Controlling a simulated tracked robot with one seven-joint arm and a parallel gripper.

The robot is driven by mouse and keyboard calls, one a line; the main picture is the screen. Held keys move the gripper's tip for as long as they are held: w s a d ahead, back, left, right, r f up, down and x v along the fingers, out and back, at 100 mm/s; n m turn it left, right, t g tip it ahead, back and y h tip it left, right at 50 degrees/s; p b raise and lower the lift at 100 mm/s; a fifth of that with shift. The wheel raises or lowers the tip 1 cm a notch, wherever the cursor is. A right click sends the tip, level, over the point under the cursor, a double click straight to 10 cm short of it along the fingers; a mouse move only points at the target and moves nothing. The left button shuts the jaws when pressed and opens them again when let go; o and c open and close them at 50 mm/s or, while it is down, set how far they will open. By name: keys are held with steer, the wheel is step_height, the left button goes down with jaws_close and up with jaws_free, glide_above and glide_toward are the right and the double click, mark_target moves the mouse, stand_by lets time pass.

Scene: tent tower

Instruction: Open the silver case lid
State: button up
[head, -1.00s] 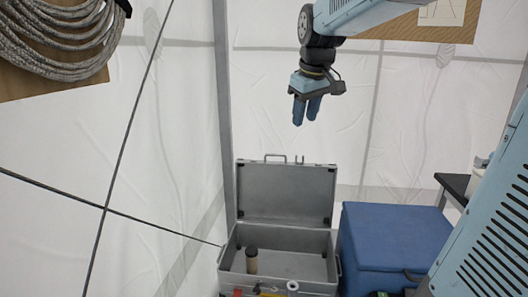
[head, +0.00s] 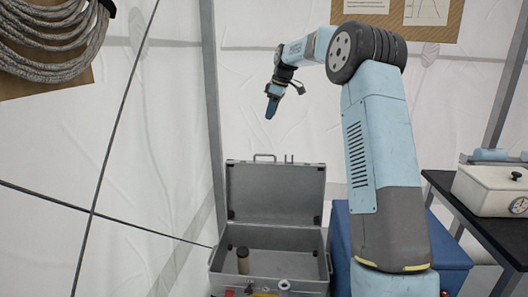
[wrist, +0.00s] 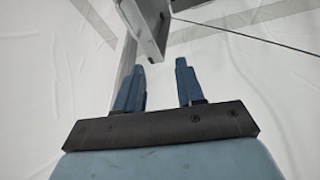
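The silver case (head: 270,262) stands at the lower middle of the head view with its lid (head: 275,193) raised upright at the back. A handle sits on the lid's top edge. A dark-topped cylinder (head: 243,262) stands inside the case at the left. My gripper (head: 271,108) hangs in the air above the lid, apart from it. In the wrist view my gripper (wrist: 163,80) has its two blue fingers spread with nothing between them. A grey edge, seemingly of the case, shows beyond the fingertips there.
A blue box (head: 340,240) stands right of the case, partly behind my arm. A dark table (head: 480,235) with a white container (head: 490,190) is at the right. Rope coils (head: 50,40) hang at upper left. Tent poles and thin cords cross the white wall.

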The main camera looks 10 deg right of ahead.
steer(key=w+d+f+n+y, duration=0.2)
steer(key=w+d+f, duration=0.3)
steer(key=w+f, duration=0.3)
steer(key=shift+g+h, duration=0.3)
steer(key=x, duration=1.3)
steer(key=shift+w+a+f, duration=0.15)
steer(key=shift+w+a, duration=0.05)
steer(key=shift+a, duration=0.1)
jaws_close()
